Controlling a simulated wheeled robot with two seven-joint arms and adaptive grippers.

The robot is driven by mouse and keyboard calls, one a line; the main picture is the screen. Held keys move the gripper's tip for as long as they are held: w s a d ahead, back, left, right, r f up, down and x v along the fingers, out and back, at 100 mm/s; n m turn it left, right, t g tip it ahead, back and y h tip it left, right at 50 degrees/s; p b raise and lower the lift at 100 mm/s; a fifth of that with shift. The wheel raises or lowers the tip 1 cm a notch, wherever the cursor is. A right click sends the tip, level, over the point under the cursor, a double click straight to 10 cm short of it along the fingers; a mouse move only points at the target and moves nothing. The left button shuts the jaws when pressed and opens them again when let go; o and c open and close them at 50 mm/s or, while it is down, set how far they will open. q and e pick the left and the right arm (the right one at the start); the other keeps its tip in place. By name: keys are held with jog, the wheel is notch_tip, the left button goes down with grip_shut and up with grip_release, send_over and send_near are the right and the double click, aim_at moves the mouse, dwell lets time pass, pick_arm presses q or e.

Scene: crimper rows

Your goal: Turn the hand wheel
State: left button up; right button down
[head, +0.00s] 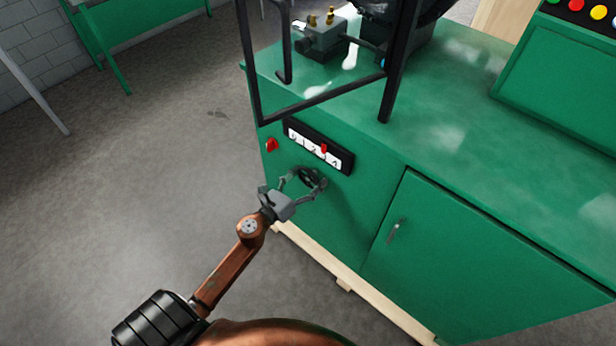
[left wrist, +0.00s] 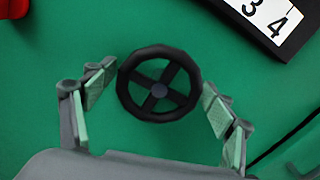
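In the head view the hand wheel (head: 311,179) sits below the number scale, partly hidden by my gripper. My left gripper (head: 304,187) is open in front of it. In the left wrist view the fingers of my left gripper (left wrist: 156,98) stand on both sides of the wheel, the left pad close to its rim; I cannot tell whether they touch. My right gripper is not in view.
A cabinet door handle (head: 393,232) is to the right. A black frame (head: 320,101) stands above. The floor (head: 120,200) at left is clear.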

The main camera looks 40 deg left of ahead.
pick_arm(q)
jog(key=shift+o, duration=0.7)
jog(key=shift+r, duration=0.1)
jog(key=shift+s, duration=0.1)
jog(key=s, duration=1.1)
jog(key=shift+s+a, duration=0.4)
jog(key=shift+a, duration=0.05)
